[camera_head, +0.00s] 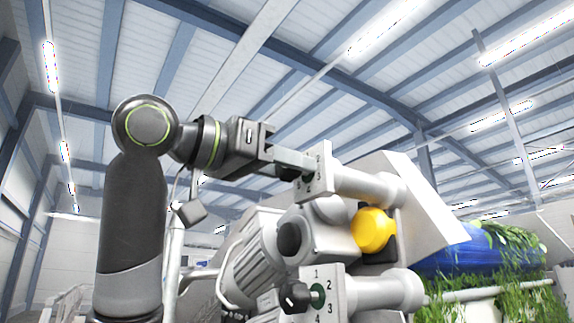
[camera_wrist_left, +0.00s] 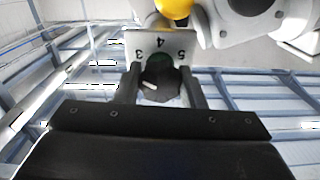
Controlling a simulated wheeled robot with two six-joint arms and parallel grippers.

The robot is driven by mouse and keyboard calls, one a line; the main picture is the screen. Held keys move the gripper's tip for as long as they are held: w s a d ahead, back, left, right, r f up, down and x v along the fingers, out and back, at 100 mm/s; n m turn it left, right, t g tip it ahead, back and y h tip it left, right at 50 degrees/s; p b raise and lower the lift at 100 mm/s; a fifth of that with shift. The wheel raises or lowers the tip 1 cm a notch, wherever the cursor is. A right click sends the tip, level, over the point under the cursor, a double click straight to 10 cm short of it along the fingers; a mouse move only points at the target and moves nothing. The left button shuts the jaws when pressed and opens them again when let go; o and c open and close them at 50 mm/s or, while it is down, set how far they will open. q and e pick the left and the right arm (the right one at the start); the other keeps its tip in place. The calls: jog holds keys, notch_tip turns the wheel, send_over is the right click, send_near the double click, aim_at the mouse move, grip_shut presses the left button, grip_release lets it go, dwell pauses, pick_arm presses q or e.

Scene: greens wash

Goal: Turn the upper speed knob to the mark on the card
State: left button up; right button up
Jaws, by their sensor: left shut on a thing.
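The upper speed knob (camera_wrist_left: 160,82) is dark with a short white line on its face. It sits in front of a white number plate (camera_wrist_left: 160,43) where 3, 4 and 5 show upside down. My left gripper (camera_wrist_left: 164,85) is shut on this knob, one finger on each side. In the head view, my left gripper (camera_head: 308,168) reaches the upper number plate (camera_head: 325,160) from the left and hides most of the knob. The lower knob (camera_head: 294,297) is black and stands free before its own plate (camera_head: 331,290). I cannot make out a card with a mark.
A yellow rounded part (camera_head: 372,230) sits between the two knob posts. A grey motor-like housing (camera_head: 255,262) is left of them. A blue drum (camera_head: 455,252) with leafy greens (camera_head: 520,250) is at the right. Open space lies above the machine.

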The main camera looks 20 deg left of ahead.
pick_arm(q)
jog(key=shift+f+n+b, duration=0.15)
jog(key=shift+n+b, duration=0.55)
jog(key=shift+b, duration=0.05)
jog(key=n+b, duration=0.2)
jog(key=shift+n, duration=0.3)
jog(key=n+b, duration=0.2)
jog(key=n, duration=0.1)
jog(key=shift+n+b, duration=0.3)
jog(key=n+b, duration=0.2)
jog(key=n, duration=0.1)
jog(key=shift+n, duration=0.3)
jog(key=n+b, duration=0.3)
jog(key=n, duration=0.3)
jog(key=n+b, duration=0.1)
jog(key=n, duration=0.2)
jog(key=shift+n, duration=0.4)
jog(key=shift+n+b, duration=0.65)
jog(key=shift+n, duration=0.75)
